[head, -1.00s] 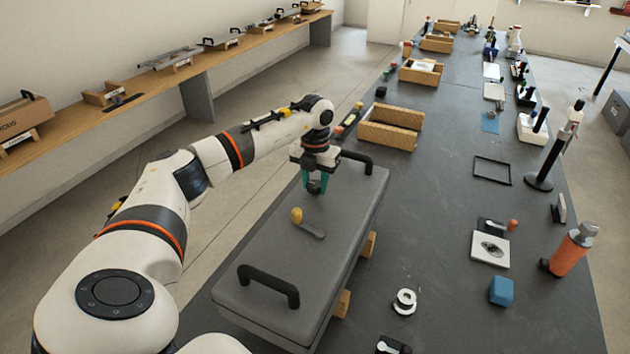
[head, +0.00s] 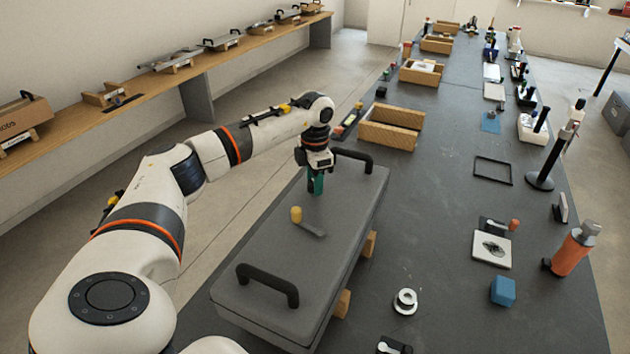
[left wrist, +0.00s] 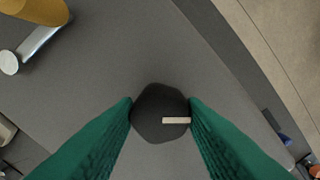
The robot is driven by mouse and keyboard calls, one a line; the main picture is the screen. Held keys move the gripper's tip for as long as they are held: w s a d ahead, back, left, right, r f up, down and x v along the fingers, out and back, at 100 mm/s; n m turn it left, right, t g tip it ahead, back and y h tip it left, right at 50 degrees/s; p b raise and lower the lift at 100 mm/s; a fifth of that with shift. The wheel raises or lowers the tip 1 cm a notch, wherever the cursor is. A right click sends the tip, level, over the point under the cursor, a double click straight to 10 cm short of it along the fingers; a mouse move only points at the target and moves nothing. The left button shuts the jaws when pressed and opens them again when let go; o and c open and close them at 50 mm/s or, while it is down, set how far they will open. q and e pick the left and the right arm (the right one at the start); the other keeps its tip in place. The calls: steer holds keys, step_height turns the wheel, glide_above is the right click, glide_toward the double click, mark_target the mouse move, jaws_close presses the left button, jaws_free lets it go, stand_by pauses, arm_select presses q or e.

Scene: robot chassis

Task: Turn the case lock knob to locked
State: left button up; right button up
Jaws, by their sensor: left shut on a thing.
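The grey case (head: 275,270) lies on the dark bench, with two black handles on its lid. My left gripper (head: 317,192) points down at the lid between the handles. In the left wrist view its green fingers (left wrist: 160,118) are shut on a dark many-sided knob (left wrist: 158,108) with a pale marker line. The line points to the right in that view. In the head view the fingers hide the knob. A yellow-tipped lever (head: 296,215) on the lid stands close to the gripper; it also shows at the top left of the left wrist view (left wrist: 38,38). My right gripper is not in view.
A wooden box (head: 392,127) stands beyond the case. A blue block (head: 503,291), a white ring (head: 405,301) and an orange bottle (head: 573,250) stand to the right. The bench between the case and these is mostly clear.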

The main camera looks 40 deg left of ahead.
arm_select(q)
steer(key=m, duration=0.4)
steer(key=shift+r+m, duration=0.1)
steer(key=shift+m, duration=0.2)
steer(key=m, duration=0.4)
steer(key=shift+b, duration=0.4)
steer(key=shift+m, duration=0.4)
steer(key=o, duration=1)
step_height(320, 180, up, 12)
steer(key=b, duration=0.2)
